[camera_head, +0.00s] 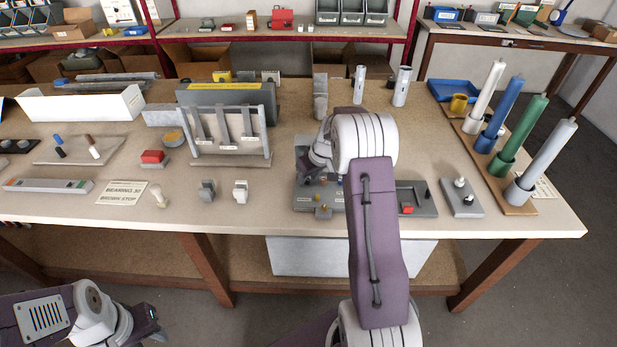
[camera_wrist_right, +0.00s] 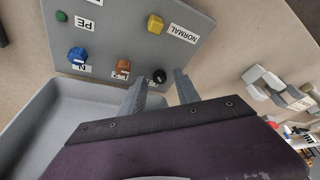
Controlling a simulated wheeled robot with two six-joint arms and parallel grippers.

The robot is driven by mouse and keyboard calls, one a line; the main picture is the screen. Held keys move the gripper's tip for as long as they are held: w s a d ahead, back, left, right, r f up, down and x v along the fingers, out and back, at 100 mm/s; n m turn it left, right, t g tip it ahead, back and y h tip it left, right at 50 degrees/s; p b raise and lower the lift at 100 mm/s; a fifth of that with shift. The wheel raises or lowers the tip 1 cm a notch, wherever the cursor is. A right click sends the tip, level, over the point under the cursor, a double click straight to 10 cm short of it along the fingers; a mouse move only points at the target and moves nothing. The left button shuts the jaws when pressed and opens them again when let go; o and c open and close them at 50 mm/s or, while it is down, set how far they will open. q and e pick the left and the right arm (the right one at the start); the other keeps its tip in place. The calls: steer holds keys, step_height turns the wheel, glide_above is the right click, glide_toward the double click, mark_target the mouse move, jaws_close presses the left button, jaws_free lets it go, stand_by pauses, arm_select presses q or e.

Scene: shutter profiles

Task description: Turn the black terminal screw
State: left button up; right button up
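The black terminal screw (camera_wrist_right: 159,76) shows in the right wrist view near the edge of a grey terminal board (camera_wrist_right: 110,30). My right gripper (camera_wrist_right: 160,84) is open, its two fingers apart with the black screw between their tips in the picture; I cannot tell whether they touch it. In the head view my right arm hides most of the board (camera_head: 304,203) and the black screw does not show clearly. My left gripper (camera_head: 152,322) is low at the left, in front of the table; its fingers are not clear.
An orange terminal (camera_wrist_right: 123,66), a blue terminal (camera_wrist_right: 77,55), a green one (camera_wrist_right: 61,16) and a yellow knob (camera_wrist_right: 155,24) are on the same board. A grey tray (camera_wrist_right: 35,120) lies beside it. Tall coloured cylinders (camera_head: 520,135) stand at the right.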

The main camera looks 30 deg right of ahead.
steer(key=v, duration=0.9)
steer(key=shift+w, duration=0.1)
